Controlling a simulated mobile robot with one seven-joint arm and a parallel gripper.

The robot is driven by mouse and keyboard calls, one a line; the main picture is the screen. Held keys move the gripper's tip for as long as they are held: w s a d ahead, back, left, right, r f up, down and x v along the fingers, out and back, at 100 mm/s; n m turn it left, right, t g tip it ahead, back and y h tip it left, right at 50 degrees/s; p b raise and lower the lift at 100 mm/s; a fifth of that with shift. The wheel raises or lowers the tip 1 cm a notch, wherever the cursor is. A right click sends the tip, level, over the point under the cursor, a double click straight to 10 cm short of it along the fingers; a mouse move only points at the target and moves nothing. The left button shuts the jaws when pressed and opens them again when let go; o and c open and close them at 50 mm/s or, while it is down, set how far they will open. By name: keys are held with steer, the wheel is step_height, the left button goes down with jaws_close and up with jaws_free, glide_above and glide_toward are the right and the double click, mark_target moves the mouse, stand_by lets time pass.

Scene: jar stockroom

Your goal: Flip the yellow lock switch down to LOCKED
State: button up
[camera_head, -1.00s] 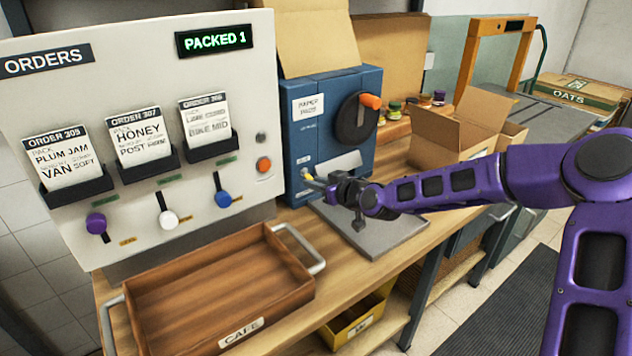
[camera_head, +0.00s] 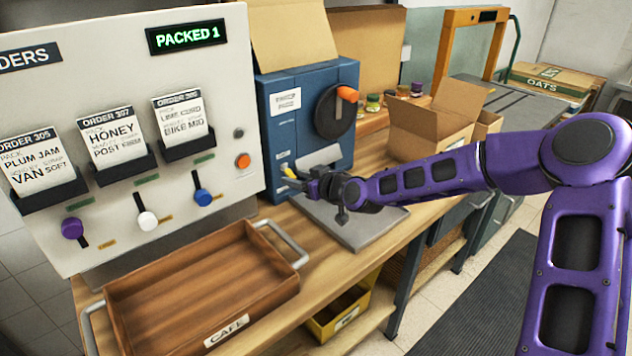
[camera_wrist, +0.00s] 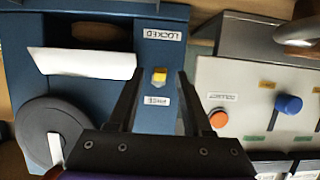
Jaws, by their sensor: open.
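The yellow lock switch (camera_wrist: 159,75) sits on the blue press (camera_wrist: 90,65), between a LOCKED label (camera_wrist: 161,35) and a FREE label (camera_wrist: 156,101). These labels appear upside down in the wrist view. I cannot tell clearly which way the switch is tipped. My gripper (camera_wrist: 160,88) is open and empty, with one finger on each side of the switch in that view. I cannot tell whether the fingers touch it. In the head view, my gripper (camera_head: 303,181) is close to the lower front of the blue press (camera_head: 305,120), and partly hides the switch area.
A grey plate (camera_head: 355,232) lies in front of the press. The order board (camera_head: 215,110) with coloured knobs stands to its left, and a wooden CAFE tray (camera_head: 200,280) is below. An open cardboard box (camera_head: 425,140) stands to the right. The press has a dark crank wheel (camera_head: 330,115).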

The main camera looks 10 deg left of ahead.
steer(key=p+v, duration=0.3)
steer(key=v, duration=1.3)
steer(key=shift+s+d+r, duration=0.15)
steer(key=shift+d+r, duration=0.05)
steer(key=shift+d, duration=0.1)
steer(key=shift+f, duration=0.1)
